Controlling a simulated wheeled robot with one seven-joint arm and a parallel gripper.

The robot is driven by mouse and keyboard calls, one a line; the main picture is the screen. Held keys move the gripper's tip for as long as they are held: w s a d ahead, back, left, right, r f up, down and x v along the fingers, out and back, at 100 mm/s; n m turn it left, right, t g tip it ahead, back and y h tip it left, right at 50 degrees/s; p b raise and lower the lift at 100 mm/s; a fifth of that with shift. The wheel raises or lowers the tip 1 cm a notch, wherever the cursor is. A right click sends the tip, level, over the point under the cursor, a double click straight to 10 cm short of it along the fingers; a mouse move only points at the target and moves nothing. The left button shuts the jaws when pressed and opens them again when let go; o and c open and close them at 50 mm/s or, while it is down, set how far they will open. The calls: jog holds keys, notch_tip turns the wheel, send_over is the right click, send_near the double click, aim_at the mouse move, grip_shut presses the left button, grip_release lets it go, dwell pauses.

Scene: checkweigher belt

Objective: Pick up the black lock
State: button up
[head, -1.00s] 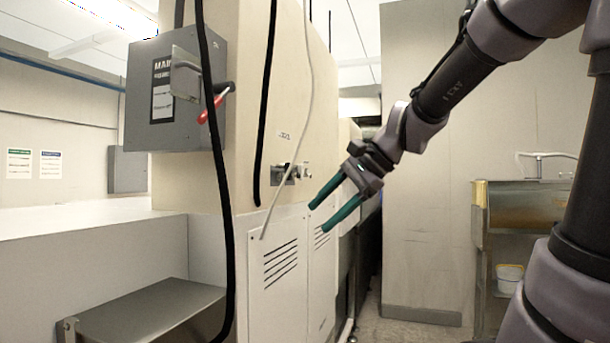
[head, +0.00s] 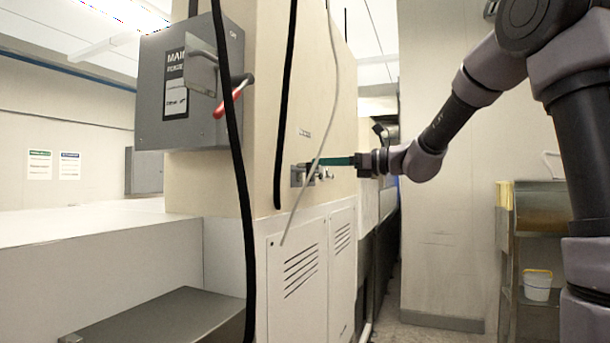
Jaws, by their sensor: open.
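My gripper (head: 322,161) has teal fingers and points left at the cream machine wall. It is open, but its fingers are seen edge-on and overlap, so the gap between them does not show. The fingertips are at the small metal latch fitting (head: 299,175) on the wall, level with its upper edge. A small silver and dark piece (head: 322,173) sits just under the fingertips. I cannot make out a black lock clearly; that piece is too small to identify. I cannot tell whether the fingers touch anything.
A grey switch box (head: 190,85) with a red-tipped handle (head: 232,98) juts out at upper left. Black cables (head: 236,170) and a pale cable (head: 318,150) hang before the wall. A metal shelf (head: 160,320) is at lower left. A white bucket (head: 537,285) stands right.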

aim_at(309, 165)
jog(key=x, duration=0.5)
jog(key=shift+w+a+f, duration=0.1)
jog(key=shift+f, duration=0.15)
grip_shut()
